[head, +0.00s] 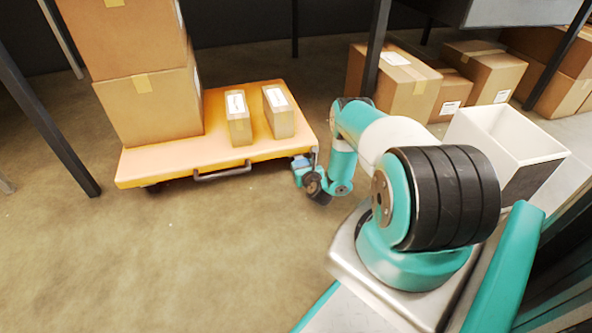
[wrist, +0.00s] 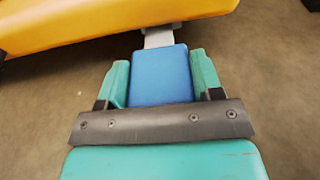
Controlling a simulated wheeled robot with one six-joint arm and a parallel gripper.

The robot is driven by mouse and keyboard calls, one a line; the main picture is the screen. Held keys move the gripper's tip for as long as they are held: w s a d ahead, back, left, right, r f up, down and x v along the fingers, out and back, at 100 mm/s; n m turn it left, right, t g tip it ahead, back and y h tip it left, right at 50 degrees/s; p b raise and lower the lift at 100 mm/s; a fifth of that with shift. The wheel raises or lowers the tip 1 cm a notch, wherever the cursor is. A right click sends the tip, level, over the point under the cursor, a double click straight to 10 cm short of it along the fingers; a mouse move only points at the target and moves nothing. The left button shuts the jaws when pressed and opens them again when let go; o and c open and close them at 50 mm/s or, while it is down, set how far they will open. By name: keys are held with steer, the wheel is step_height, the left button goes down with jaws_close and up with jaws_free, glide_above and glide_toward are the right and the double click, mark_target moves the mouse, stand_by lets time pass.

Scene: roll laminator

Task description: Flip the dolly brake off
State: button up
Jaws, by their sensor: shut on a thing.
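The dolly (head: 150,166) is a yellow-orange platform on the floor, left of centre in the head view. Its edge (wrist: 60,32) also crosses the top of the wrist view. The brake is a blue pedal (wrist: 160,76) on a pale bracket (wrist: 159,37) at the dolly's edge. My gripper (head: 301,166) is at the dolly's front right corner, low beside the platform. In the wrist view its teal fingers (wrist: 161,88) stand on either side of the blue pedal and are shut on it. Most of the pedal is hidden in the head view.
Large cardboard boxes (head: 150,105) are stacked on the dolly's left, with two small boxes (head: 238,118) beside them. A white bin (head: 510,135) stands right of my arm. More boxes (head: 400,85) sit behind. A dark table leg (head: 45,125) is at left. Floor in front is clear.

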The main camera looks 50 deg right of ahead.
steer(key=shift+w+d+r, duration=0.15)
steer(key=shift+r, duration=0.3)
steer(key=shift+w+d+r, duration=0.1)
steer(key=shift+r, duration=0.3)
steer(key=o, duration=1.3)
steer(key=shift+a, duration=0.1)
steer(key=shift+s, duration=0.1)
steer(key=shift+p+v, duration=8.65)
steer(key=shift+p, duration=0.2)
steer(key=shift+f, duration=0.2)
